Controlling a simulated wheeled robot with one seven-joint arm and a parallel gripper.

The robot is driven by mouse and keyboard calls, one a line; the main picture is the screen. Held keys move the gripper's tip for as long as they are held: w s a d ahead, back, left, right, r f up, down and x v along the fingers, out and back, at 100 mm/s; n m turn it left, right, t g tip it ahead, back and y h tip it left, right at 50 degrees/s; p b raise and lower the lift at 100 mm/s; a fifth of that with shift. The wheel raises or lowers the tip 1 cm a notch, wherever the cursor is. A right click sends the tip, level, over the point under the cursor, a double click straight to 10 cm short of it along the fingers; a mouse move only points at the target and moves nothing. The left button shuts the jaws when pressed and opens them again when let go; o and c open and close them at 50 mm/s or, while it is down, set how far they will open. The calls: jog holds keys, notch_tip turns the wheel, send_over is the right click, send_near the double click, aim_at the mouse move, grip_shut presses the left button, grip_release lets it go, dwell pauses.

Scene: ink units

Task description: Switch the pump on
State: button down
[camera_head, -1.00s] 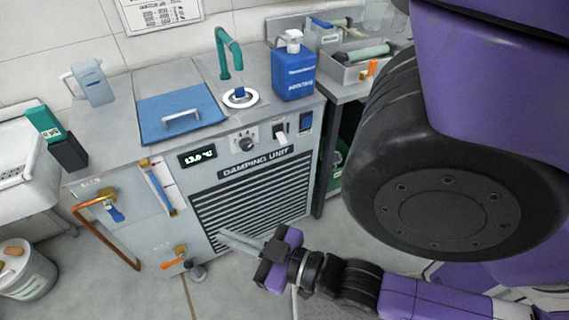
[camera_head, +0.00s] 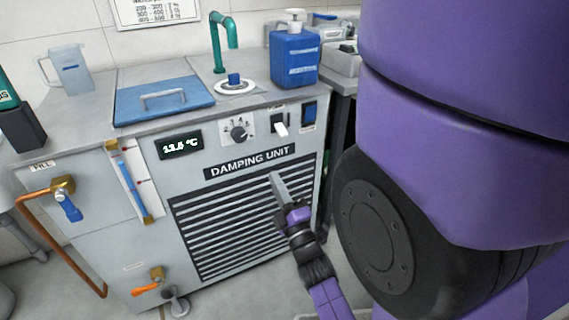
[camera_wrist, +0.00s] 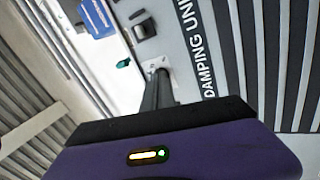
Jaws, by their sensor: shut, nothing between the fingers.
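The grey damping unit (camera_head: 150,240) carries its controls on the upper front panel. These are a black dial knob (camera_head: 238,131), a switch with a white lever (camera_head: 281,128) that sticks out downward, and a blue rocker switch (camera_head: 309,114) in a dark frame. I cannot read which one is labelled for the pump. My gripper (camera_head: 276,180) is shut and empty. It points up in front of the grille's upper right, below the switches and apart from them in the head view. In the wrist view, the dark fingers (camera_wrist: 158,88) overlap the panel beside the name label (camera_wrist: 190,40).
A blue lid (camera_head: 165,100), a green tap (camera_head: 222,45) and a blue bottle (camera_head: 294,58) are on top. A copper pipe with a blue-handled valve (camera_head: 68,205) and an orange-handled valve (camera_head: 150,290) stick out at the left front. The grille (camera_head: 235,230) lies below the label.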

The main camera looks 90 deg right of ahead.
aim_at(281, 130)
jog(key=s+d+f+n+t+h+b, duration=0.1)
jog(key=s+d+f+n+b, duration=0.1)
jog(key=n, duration=0.8)
jog(key=s+d+f+n+h+b, duration=0.1)
jog(key=s+d+f+n+b, duration=0.1)
jog(key=n, duration=0.8)
notch_tip(281, 130, down, 2)
jog(key=shift+s+d+f+t+b, duration=0.35)
jog(key=shift+s+d, duration=0.35)
jog(key=shift+d, duration=0.35)
jog(key=shift+r, duration=0.1)
jog(key=x, duration=1)
jog(key=shift+d+r, duration=0.1)
jog(key=shift+r, duration=0.05)
jog(key=shift+s+a+r+p, duration=0.1)
jog(key=shift+a+r, duration=0.15)
jog(key=shift+r, duration=0.35)
jog(key=shift+s+a+r+p, duration=0.15)
jog(key=shift+a+r, duration=0.15)
jog(key=shift+r, duration=0.25)
jog(key=shift+s+a+r+p, duration=0.1)
jog(key=shift+a+r, duration=0.15)
jog(key=shift+r, duration=0.35)
jog(key=shift+r+p, duration=0.1)
jog(key=shift+p, duration=0.2)
